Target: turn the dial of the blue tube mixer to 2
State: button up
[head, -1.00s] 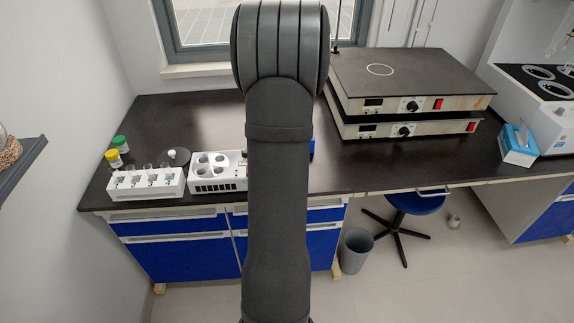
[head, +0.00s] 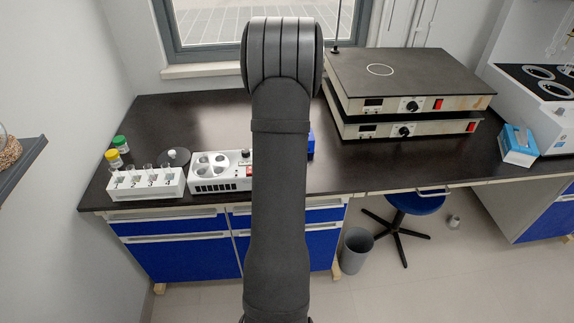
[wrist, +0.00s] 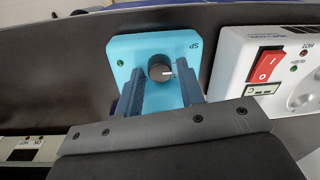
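The blue tube mixer (wrist: 178,40) shows in the wrist view as a light blue box marked SP with a green light. Its dark round dial (wrist: 160,68) has a white pointer mark facing right in the picture. My gripper (wrist: 161,82) is open, with one dark blue finger on each side of the dial and visible gaps between. I cannot tell how far the fingertips are from the box face. No dial numbers can be read. In the head view my arm hides the gripper and most of the mixer; only a blue edge (head: 311,142) shows.
A white heater block (head: 215,172) stands left of the arm; its red switch (wrist: 267,65) is close beside the mixer in the wrist view. A tube rack (head: 146,184) stands further left. Two stacked hot plates (head: 408,85) are on the right. The bench behind is mostly clear.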

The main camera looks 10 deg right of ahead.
jog(key=c, duration=0.6)
jog(key=shift+c, duration=0.2)
jog(key=m, duration=0.4)
jog(key=shift+m, duration=0.4)
jog(key=m, duration=0.5)
jog(key=shift+t, duration=0.3)
jog(key=shift+m, duration=0.3)
